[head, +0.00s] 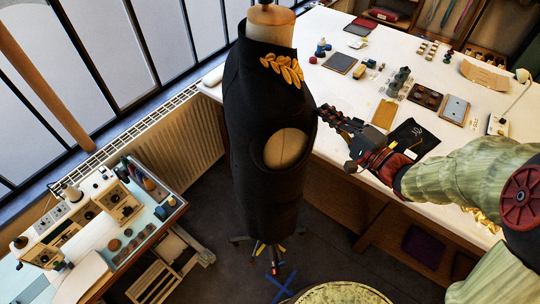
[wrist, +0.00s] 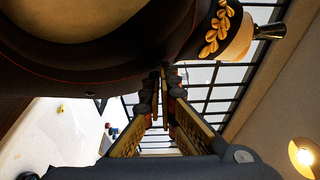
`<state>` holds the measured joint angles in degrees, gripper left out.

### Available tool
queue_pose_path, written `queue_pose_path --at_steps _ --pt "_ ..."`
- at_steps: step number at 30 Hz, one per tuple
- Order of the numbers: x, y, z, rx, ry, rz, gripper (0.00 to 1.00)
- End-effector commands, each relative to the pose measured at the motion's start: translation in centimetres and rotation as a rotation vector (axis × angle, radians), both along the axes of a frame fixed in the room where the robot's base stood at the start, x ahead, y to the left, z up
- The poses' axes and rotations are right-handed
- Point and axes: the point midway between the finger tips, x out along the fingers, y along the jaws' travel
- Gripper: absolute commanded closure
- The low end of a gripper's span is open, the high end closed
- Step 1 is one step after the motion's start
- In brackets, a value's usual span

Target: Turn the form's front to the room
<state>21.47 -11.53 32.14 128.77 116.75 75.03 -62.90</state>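The dress form (head: 270,130) stands in the middle of the head view, wearing a black sleeveless garment with gold leaf embroidery (head: 282,69) near the collar. A wide armhole (head: 286,148) showing the tan body faces the head camera. My gripper (head: 325,112) is at the form's right edge, at chest height. In the wrist view the black garment (wrist: 90,65) fills the upper left, with its gold leaves at the upper right. My gripper's fingertips (wrist: 163,80) come close together just under the garment. Contact and any cloth between the tips cannot be made out.
A white worktable (head: 340,88) with several small tools and swatches lies behind and right of the form. A sewing bench (head: 100,225) stands at lower left, by a radiator (head: 185,135) and windows. A blue cross (head: 280,288) and a round pale top (head: 342,293) are below the form.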

Motion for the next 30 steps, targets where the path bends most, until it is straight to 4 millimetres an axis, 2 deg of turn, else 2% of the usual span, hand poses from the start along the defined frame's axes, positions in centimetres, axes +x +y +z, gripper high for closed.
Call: queue_pose_path --at_steps 5,21,30 --pt "-0.1 0.3 0.0 -0.001 -0.002 -0.008 1.0" --pt "-3.4 4.3 -0.1 -0.003 -0.006 -0.212 1.0" --pt "-3.8 4.5 0.1 0.0 0.0 -0.245 1.0"
